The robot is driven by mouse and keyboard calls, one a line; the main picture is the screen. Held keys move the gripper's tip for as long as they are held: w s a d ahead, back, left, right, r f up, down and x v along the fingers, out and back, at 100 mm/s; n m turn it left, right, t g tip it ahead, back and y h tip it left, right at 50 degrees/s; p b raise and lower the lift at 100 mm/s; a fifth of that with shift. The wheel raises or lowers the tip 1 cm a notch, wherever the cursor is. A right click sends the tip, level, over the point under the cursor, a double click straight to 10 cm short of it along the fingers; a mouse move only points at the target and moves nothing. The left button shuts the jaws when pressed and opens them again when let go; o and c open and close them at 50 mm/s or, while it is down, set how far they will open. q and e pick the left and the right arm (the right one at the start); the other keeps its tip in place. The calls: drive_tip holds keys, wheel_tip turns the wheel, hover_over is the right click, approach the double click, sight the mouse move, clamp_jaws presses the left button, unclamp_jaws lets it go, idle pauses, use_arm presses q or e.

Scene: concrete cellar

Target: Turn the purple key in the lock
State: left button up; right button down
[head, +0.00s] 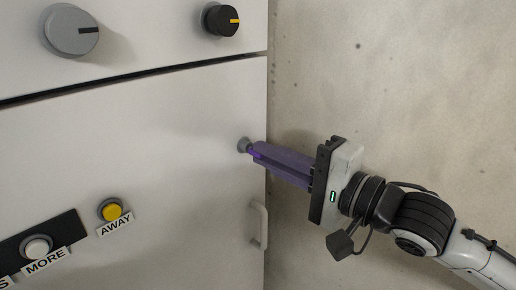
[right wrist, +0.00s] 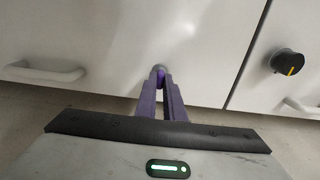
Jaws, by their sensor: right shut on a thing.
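The lock (head: 243,145) is a round grey metal fitting on the pale cabinet door, near its right edge. The purple key (head: 257,153) is at the lock, mostly hidden by the fingers of my right gripper (head: 262,151). These fingers are also purple, and they are shut on the key. In the right wrist view the fingers (right wrist: 162,82) reach forward and meet at the lock (right wrist: 158,69). How far the key sits in the lock and its turn angle cannot be made out. My left gripper is in neither view.
A door handle (head: 259,224) is below the lock. A grey knob (head: 71,30) and a black knob (head: 221,20) sit on the panel above. A yellow button (head: 111,210) and a white button (head: 37,248) are lower left. A concrete wall (head: 400,80) stands at the right.

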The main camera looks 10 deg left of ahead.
drive_tip(key=m+p, duration=0.1)
drive_tip(key=m, duration=0.2)
drive_tip(key=shift+p, duration=0.3)
drive_tip(key=shift+m, duration=0.4)
drive_tip(key=shift+m, duration=1.6)
